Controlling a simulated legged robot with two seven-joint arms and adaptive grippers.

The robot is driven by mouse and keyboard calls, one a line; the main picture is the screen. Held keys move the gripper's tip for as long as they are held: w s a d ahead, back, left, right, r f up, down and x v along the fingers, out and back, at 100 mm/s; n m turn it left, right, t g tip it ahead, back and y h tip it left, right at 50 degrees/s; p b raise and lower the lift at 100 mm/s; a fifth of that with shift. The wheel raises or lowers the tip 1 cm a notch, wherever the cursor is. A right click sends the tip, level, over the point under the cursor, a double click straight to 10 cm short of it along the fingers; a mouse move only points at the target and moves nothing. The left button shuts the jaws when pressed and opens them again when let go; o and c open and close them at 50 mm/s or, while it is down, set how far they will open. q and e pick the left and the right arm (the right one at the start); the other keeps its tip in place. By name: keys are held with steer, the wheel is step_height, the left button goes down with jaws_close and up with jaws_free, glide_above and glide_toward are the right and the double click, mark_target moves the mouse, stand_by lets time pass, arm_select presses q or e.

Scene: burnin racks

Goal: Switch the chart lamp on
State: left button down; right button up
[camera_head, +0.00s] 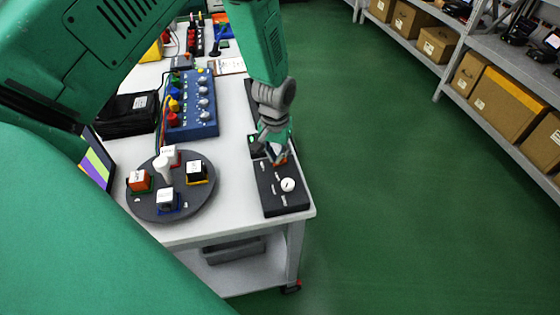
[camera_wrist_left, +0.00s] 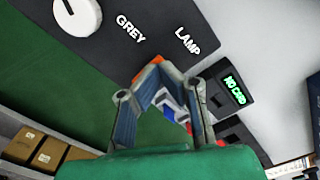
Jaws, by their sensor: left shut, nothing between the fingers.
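A black control panel (camera_head: 270,199) lies at the right end of the white table, with a round white knob (camera_head: 288,185) near its front. In the left wrist view the panel (camera_wrist_left: 120,48) bears the words GREY and LAMP, and the knob (camera_wrist_left: 78,14) is at the top left. An orange-red part (camera_wrist_left: 190,83) shows beside the fingers near LAMP; the fingers partly hide it, so its position cannot be told. My left gripper (camera_head: 277,161) is shut and empty, pointing down over the back part of the panel. It also shows in the left wrist view (camera_wrist_left: 158,66). My right gripper is out of view.
A small display reading NO CARD (camera_wrist_left: 235,90) stands beside the panel. A dark round turntable (camera_head: 143,207) with several labelled blocks is left of it. A blue box with knobs (camera_head: 205,128) is behind. Green floor lies right, with shelves of boxes (camera_head: 505,100) beyond.

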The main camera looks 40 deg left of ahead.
arm_select(q)
steer(key=shift+r, duration=0.1)
step_height(320, 180, up, 7)
steer(key=p, duration=0.6)
stand_by(0.4)
